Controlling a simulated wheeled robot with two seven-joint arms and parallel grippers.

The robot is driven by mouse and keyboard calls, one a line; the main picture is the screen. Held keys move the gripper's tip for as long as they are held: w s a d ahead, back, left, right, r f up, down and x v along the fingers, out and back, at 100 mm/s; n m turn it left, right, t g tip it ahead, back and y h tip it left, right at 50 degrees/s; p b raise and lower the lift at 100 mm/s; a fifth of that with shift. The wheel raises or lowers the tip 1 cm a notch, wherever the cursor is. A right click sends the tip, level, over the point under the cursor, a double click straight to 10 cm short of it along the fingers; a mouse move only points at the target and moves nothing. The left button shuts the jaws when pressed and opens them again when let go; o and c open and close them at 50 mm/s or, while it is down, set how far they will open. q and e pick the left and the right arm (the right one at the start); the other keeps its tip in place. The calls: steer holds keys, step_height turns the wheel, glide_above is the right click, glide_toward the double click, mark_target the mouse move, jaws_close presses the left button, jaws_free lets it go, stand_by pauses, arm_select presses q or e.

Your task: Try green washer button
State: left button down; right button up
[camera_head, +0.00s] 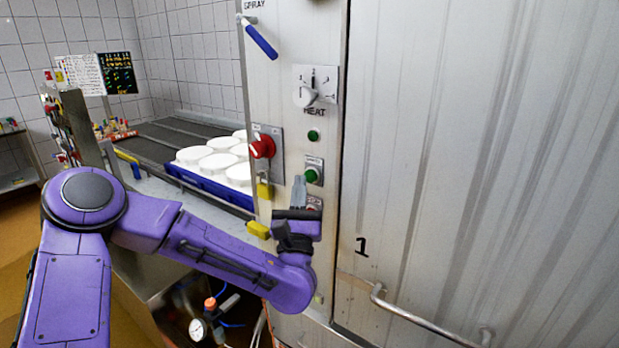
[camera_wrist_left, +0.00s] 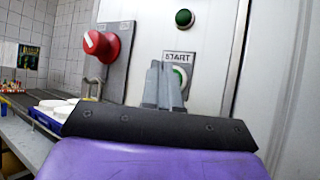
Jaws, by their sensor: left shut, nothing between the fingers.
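The green washer button (camera_head: 311,175) sits on a small plate on the steel panel, below a green lamp (camera_head: 313,135). In the left wrist view the button (camera_wrist_left: 181,74) shows under the word START, partly hidden by my fingers. My left gripper (camera_head: 299,184) is shut and empty, its fingertips pointing up just left of and below the button in the head view. In the left wrist view the gripper (camera_wrist_left: 160,68) covers the button's left part. I cannot tell whether the fingertips touch it. My right gripper is not in view.
A red rotary switch (camera_head: 262,147) with a padlock (camera_head: 264,190) is left of the button. White moulds in a blue tray (camera_head: 209,188) stand left. A door handle (camera_head: 430,318) protrudes lower right.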

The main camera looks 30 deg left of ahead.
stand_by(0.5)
arm_select(q)
steer(key=shift+w, duration=0.45)
steer(key=shift+w+d+b, duration=0.1)
steer(key=shift+w+b, duration=0.2)
steer(key=shift+w, duration=0.15)
stand_by(0.5)
steer(key=shift+s, duration=0.1)
steer(key=shift+s+b, duration=0.5)
steer(key=shift+s, duration=0.3)
